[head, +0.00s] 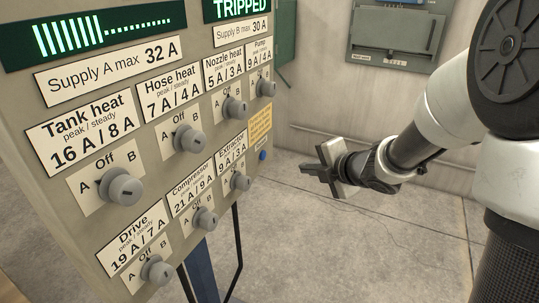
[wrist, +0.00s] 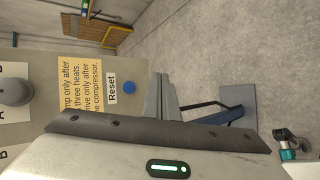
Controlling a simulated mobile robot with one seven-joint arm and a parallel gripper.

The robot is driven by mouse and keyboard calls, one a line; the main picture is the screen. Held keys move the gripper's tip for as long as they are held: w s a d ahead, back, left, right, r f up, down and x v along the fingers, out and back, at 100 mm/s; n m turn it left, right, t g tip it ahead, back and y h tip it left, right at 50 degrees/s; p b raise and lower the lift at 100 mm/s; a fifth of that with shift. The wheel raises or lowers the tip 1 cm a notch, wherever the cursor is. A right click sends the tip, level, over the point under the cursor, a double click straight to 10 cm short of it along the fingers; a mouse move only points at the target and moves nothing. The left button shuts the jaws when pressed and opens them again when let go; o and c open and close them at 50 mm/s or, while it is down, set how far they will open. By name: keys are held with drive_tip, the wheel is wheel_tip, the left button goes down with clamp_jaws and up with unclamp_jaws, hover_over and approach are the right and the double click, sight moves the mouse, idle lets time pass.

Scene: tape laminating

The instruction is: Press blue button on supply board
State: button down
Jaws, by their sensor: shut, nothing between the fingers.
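The supply board (head: 90,220) fills the left of the head view, with labels, grey knobs and two green displays. The blue button (head: 263,155) is at its lower right edge, below a yellow note (head: 260,124). The button also shows in the wrist view (wrist: 129,87), beside a white "Reset" label (wrist: 112,88). My gripper (head: 304,169) is shut and empty. In the head view it is to the right of the button and slightly lower, pointing left. In the wrist view the fingers (wrist: 160,95) appear right of the button, with a gap in the picture.
The right-hand display (head: 236,8) reads "TRIPPED". Several knobs, such as the Extractor knob (head: 240,181), stick out from the board. A grey wall panel (head: 390,38) hangs behind. The concrete floor (head: 350,250) below my gripper looks clear.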

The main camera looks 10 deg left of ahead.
drive_tip(key=w+a+b, duration=0.2)
drive_tip(key=w+a, duration=0.1)
drive_tip(key=a, duration=0.5)
drive_tip(key=shift+a, duration=0.15)
drive_tip(key=shift+a, duration=0.1)
idle(2.1)
drive_tip(key=shift+w+a, duration=0.15)
drive_tip(key=shift+a, duration=0.15)
drive_tip(key=shift+w+a, duration=0.15)
drive_tip(key=shift+a, duration=0.35)
idle(0.8)
drive_tip(key=shift+d, duration=0.15)
drive_tip(key=shift+s+d, duration=0.3)
drive_tip(key=shift+d, duration=0.4)
drive_tip(key=shift+s+d+p, duration=0.15)
drive_tip(key=shift+s+d, duration=0.15)
drive_tip(key=shift+d, duration=0.5)
drive_tip(key=shift+s+d+p, duration=0.15)
drive_tip(key=shift+s+d, duration=0.15)
drive_tip(key=shift+d, duration=0.5)
drive_tip(key=shift+s+d+p, duration=0.15)
drive_tip(key=shift+s+d, duration=0.15)
drive_tip(key=shift+d, duration=0.5)
